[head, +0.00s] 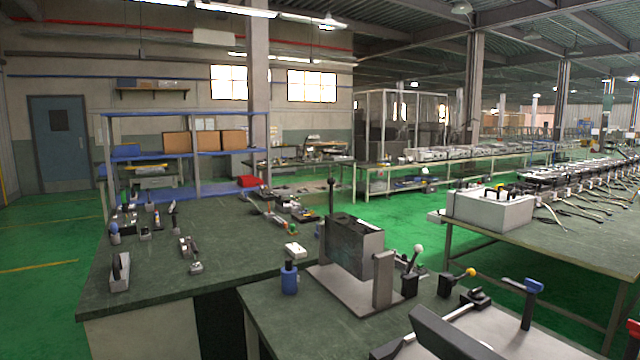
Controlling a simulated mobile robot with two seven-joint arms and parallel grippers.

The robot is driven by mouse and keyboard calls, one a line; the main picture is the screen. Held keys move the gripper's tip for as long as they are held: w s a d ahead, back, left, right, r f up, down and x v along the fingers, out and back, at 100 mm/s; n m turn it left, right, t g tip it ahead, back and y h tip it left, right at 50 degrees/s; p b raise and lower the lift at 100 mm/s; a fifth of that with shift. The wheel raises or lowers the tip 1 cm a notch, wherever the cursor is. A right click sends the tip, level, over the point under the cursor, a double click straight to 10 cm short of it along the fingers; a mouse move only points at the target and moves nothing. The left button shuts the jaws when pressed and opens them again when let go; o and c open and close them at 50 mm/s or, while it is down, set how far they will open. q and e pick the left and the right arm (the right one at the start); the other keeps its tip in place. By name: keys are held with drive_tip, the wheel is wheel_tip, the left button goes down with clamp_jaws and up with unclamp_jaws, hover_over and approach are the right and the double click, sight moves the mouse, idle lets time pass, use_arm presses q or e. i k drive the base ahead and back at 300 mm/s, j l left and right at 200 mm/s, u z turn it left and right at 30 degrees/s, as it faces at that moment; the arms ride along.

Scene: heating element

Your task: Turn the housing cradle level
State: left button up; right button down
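A grey box-shaped fixture (370,253) with a dark side face stands on a flat grey base plate (337,299) on the near bench; it looks like the housing cradle. A short grey upright (382,280) stands at its right front, and a tall thin dark lever with a knob (331,195) rises behind its left side. I cannot tell exactly how far it is tilted. A dark slanted panel (450,335) sits at the bottom edge, partly cut off. Neither of my grippers shows in the head view.
A blue cylinder with a dark knob (289,279) stands left of the base plate. Levers with a white knob (418,249), yellow knob (470,272) and blue handle (533,287) stand to the right. The left bench (150,297) carries small parts; its front is mostly clear.

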sight(352, 243)
drive_tip(key=i+j, duration=0.3)
drive_tip(key=i+j+z, duration=0.1)
drive_tip(key=i+j, duration=0.15)
drive_tip(key=j, duration=0.15)
drive_tip(key=i+j, duration=0.55)
drive_tip(key=j, duration=0.2)
drive_tip(key=i+j+z, duration=0.1)
drive_tip(key=i+j, duration=0.15)
drive_tip(key=j, duration=0.15)
drive_tip(key=i+j, duration=0.25)
drive_tip(key=j, duration=0.15)
drive_tip(key=i+j, duration=0.25)
drive_tip(key=j, duration=0.15)
drive_tip(key=i+j+z, duration=0.1)
drive_tip(key=i+j, duration=0.15)
drive_tip(key=j, duration=0.15)
